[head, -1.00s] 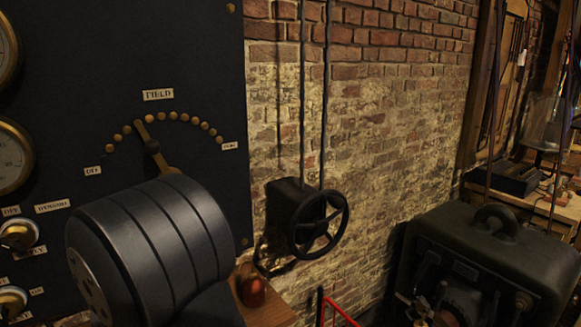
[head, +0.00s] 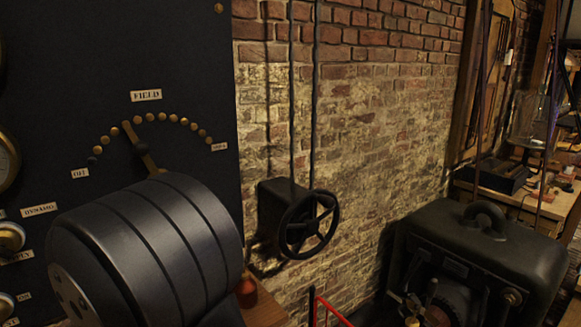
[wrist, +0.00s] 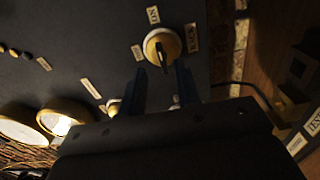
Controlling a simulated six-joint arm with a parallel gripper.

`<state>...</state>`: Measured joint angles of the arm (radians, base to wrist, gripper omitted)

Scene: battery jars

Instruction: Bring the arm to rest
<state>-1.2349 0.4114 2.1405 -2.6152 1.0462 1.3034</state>
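My gripper (wrist: 161,78) shows in the wrist view, with two dark fingers standing apart and nothing held between them. A round brass-rimmed knob (wrist: 152,44) with a dark lever lies just beyond the fingertips on the dark panel (wrist: 85,40); touching or apart is hard to tell. In the head view, a large dark ribbed cylinder of my arm fills the lower left, in front of the panel (head: 60,110). My gripper is not visible there. The panel's FIELD lever (head: 146,157) points up and slightly left on an arc of brass studs.
A black handwheel (head: 308,224) on a wall box stands right of the panel. A dark machine with a top handle (head: 484,213) is at the lower right. A red rail (head: 332,310) rises at bottom centre. A workbench (head: 530,197) is at far right.

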